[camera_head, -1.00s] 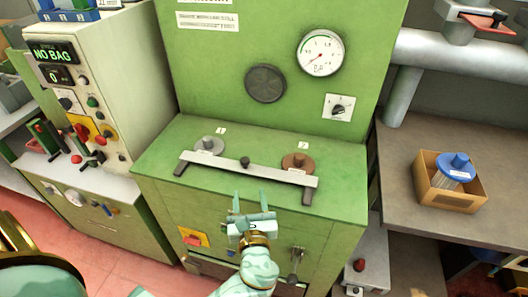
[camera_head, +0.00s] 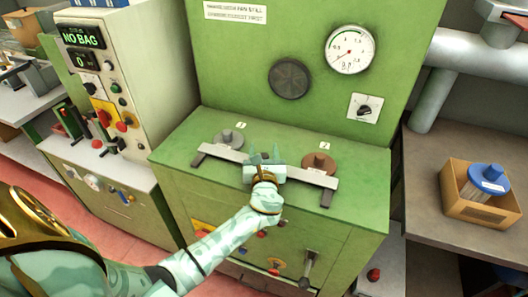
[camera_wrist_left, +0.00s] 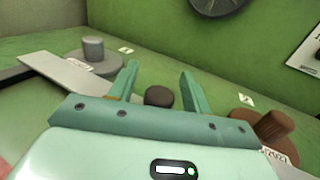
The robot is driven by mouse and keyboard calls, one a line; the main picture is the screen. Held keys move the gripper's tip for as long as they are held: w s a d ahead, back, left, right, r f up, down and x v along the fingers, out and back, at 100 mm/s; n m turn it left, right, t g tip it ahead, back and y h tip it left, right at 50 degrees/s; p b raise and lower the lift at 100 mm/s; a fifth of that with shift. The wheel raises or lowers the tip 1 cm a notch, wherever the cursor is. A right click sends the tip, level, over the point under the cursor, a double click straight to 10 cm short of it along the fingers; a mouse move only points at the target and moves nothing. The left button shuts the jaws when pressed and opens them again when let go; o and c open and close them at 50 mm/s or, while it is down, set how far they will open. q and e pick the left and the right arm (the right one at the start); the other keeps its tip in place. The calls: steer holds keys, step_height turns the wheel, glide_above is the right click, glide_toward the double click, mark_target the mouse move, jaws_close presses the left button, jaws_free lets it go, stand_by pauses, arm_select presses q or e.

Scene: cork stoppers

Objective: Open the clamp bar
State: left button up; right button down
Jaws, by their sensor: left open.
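The clamp bar (camera_head: 222,152) is a pale grey bar lying across the front of the green cabinet's top, with a dark foot at each end. My left gripper (camera_head: 264,154) is over the middle of the bar and hides that part in the head view. In the left wrist view, the bar (camera_wrist_left: 72,76) runs behind the gripper, and its dark round knob (camera_wrist_left: 159,96) shows between the two open fingers (camera_wrist_left: 158,82). I cannot tell whether the fingers touch the knob. My right gripper is not in view.
Behind the bar are a grey stopper (camera_head: 229,138) marked 1 and a brown stopper (camera_head: 319,163) marked 2. The green back panel (camera_head: 230,60) carries a gauge (camera_head: 350,50) and a switch (camera_head: 364,108). A cardboard box (camera_head: 480,207) stands on the right-hand table.

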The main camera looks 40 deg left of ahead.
arm_select(q)
jaws_close()
steer(key=s+p, duration=0.1)
steer(key=s, duration=0.1)
steer(key=s+d+p, duration=0.1)
steer(key=s, duration=0.1)
steer(key=shift+s+d+r, duration=0.1)
steer(key=shift+s+r, duration=0.05)
steer(key=shift+s, duration=0.35)
jaws_free()
steer(key=p+v, duration=0.1)
steer(key=v, duration=1.5)
steer(key=shift+p, duration=0.4)
